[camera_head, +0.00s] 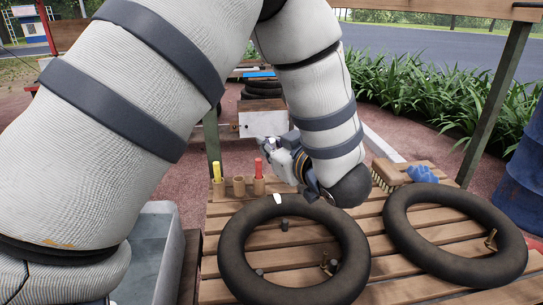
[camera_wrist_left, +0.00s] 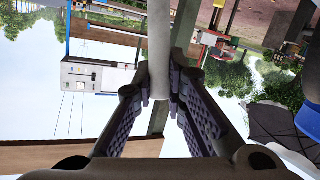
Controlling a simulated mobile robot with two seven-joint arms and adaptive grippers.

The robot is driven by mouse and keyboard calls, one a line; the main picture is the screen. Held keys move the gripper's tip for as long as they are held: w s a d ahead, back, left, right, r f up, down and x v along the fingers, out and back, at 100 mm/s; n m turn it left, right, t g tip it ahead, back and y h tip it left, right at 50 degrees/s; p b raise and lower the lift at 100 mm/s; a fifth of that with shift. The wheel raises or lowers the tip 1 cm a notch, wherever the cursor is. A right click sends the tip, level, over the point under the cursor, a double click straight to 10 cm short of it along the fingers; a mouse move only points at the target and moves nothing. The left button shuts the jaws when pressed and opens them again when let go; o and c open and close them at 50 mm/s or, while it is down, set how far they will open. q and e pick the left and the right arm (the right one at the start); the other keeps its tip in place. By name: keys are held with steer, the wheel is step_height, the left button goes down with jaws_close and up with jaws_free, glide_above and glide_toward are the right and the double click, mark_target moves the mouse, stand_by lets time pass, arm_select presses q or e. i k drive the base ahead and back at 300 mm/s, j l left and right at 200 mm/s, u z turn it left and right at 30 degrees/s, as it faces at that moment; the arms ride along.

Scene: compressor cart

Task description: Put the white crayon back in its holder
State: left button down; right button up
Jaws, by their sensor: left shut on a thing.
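My left gripper (camera_head: 272,147) is above the table behind the front tyre, its fingers partly hidden by my wrist. In the left wrist view my left gripper (camera_wrist_left: 162,100) is shut on the white crayon (camera_wrist_left: 158,45), a pale cylinder between the ribbed fingers. Three small wooden holders stand in a row left of and below the gripper. The left holder (camera_head: 218,189) has a yellow crayon (camera_head: 217,171), the middle holder (camera_head: 239,187) looks empty, and the right holder (camera_head: 259,187) has a red crayon (camera_head: 258,167). My right gripper is not in view.
Two black tyre tubes, one left (camera_head: 236,250) and one right (camera_head: 396,236), lie on the slatted wooden table (camera_head: 405,289). A small white piece (camera_head: 278,199) shows at the left tube's far rim. A brush (camera_head: 388,176) and blue cloth (camera_head: 422,174) lie behind. A grey bin (camera_head: 172,254) stands left.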

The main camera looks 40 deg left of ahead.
mark_target(239, 192)
steer(key=u, duration=1.65)
